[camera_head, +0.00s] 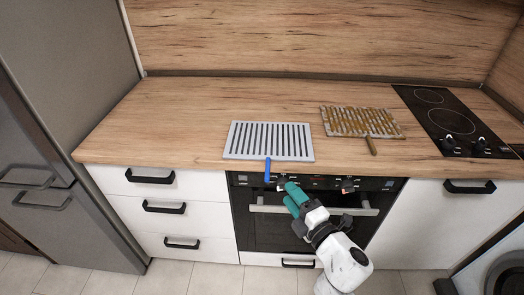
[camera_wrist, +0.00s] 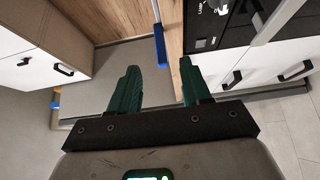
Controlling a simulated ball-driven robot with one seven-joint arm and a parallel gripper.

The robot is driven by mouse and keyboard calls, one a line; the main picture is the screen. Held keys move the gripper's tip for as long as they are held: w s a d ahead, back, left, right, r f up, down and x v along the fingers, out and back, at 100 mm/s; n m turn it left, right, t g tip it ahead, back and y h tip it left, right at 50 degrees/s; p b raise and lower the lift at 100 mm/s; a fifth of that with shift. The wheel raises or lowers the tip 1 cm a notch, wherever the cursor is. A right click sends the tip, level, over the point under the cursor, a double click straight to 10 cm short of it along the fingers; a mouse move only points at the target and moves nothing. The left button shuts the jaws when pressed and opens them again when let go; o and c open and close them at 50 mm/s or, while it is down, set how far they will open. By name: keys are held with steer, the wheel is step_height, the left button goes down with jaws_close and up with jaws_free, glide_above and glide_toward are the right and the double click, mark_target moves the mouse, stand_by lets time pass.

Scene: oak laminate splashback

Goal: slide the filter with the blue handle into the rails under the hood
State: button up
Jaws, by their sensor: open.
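The filter with the blue handle (camera_head: 268,141) is a light grey slotted plate lying flat on the wooden counter near its front edge. Its blue handle (camera_head: 267,171) sticks out over the edge, and it also shows in the wrist view (camera_wrist: 160,46). My gripper (camera_head: 288,188) has green fingers and is in front of the counter, just right of the handle and apart from it. In the wrist view the fingers (camera_wrist: 160,75) are spread with nothing between them; the handle lies beyond their tips. Neither the hood nor its rails show in either view.
A second filter (camera_head: 362,121), brownish and dirty-looking with a brown handle, lies to the right on the counter. A black hob (camera_head: 450,120) is further right. The oven (camera_head: 262,225) is below. The counter's left part is clear.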

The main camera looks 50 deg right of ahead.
steer(key=p+x, duration=0.1)
steer(key=x, duration=0.9)
steer(key=shift+w, duration=0.35)
steer(key=shift+c, duration=0.3)
jaws_close()
